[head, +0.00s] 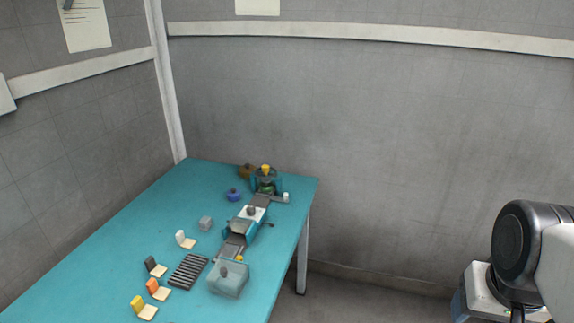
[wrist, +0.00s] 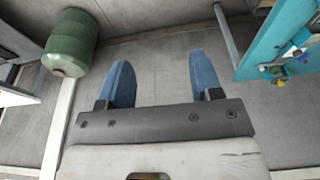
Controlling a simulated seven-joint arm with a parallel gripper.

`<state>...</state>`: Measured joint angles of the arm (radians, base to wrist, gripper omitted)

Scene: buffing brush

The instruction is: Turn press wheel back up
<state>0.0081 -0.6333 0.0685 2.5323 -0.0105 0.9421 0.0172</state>
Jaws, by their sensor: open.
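A small press (head: 265,182) with teal sides stands at the far end of the teal table in the head view. A dark press wheel (head: 266,173) with a yellow knob is on its top; its turn and height are too small to tell. Something green shows inside the press under the wheel. My gripper (wrist: 160,62) shows in the wrist view with its two blue fingers wide apart and nothing between them. It is away from the press and off the table. The press wheel is not clearly seen in the wrist view.
A translucent box (head: 229,279), a dark ribbed rack (head: 188,271) and several small brush-like pieces (head: 157,289) are on the table. A blue pot (head: 233,195) and a brown pot (head: 246,171) stand near the press. A green cylinder (wrist: 72,43) shows upper left in the wrist view.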

